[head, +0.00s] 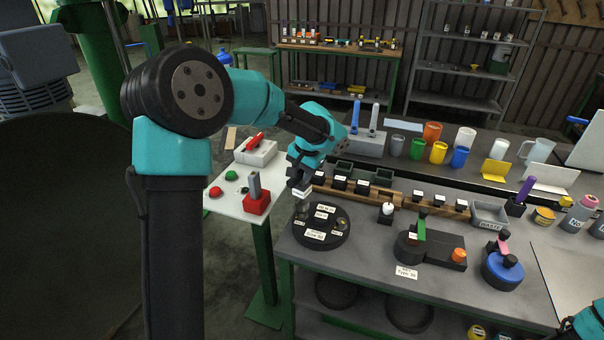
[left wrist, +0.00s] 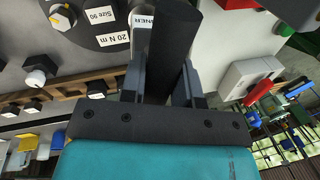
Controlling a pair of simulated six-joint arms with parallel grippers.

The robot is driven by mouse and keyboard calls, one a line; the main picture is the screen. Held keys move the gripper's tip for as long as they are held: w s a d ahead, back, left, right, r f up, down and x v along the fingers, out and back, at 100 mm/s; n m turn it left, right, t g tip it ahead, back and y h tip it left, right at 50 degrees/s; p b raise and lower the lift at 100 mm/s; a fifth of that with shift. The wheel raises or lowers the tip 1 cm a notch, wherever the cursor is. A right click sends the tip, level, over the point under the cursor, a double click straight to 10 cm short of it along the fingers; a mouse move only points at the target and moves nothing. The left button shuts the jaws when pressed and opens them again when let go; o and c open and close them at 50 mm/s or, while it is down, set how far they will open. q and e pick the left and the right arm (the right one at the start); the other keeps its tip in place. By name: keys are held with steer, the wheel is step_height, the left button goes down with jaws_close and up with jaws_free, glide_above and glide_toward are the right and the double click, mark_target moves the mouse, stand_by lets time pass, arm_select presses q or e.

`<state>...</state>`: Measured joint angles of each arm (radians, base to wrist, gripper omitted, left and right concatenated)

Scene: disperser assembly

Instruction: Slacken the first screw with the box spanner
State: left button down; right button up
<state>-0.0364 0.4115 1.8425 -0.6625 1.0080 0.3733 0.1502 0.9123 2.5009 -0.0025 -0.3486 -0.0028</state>
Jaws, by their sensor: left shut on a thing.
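My left gripper (head: 300,186) is over the far left edge of a round black disperser plate (head: 328,243). It is shut on the box spanner (head: 303,207), a dark shaft with a white label. The spanner stands roughly upright, its lower end at the plate's far left edge; whether it sits on a screw there is hidden. In the left wrist view the spanner (left wrist: 170,45) lies between the two fingers, and the plate (left wrist: 85,18) shows labels "20 N m" and "Size 90". My right gripper is out of view.
A wooden rack (head: 400,200) of black blocks runs behind the plate. A white-topped knob (head: 387,210) and a black fixture with an orange knob (head: 430,248) stand to the right. A white side table (head: 225,203) with a red block (head: 257,203) is left.

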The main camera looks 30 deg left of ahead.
arm_select(q)
steer(key=shift+f, duration=1.65)
stand_by(0.4)
steer(key=shift+n+g, duration=0.5)
steer(key=shift+n, duration=2.2)
steer(key=shift+n+g+h, duration=0.4)
steer(key=shift+n+g, duration=0.1)
steer(key=shift+n, duration=2.4)
steer(key=shift+m, duration=0.3)
steer(key=shift+r, duration=0.15)
steer(key=shift+r, duration=2.4)
steer(key=shift+d, duration=0.1)
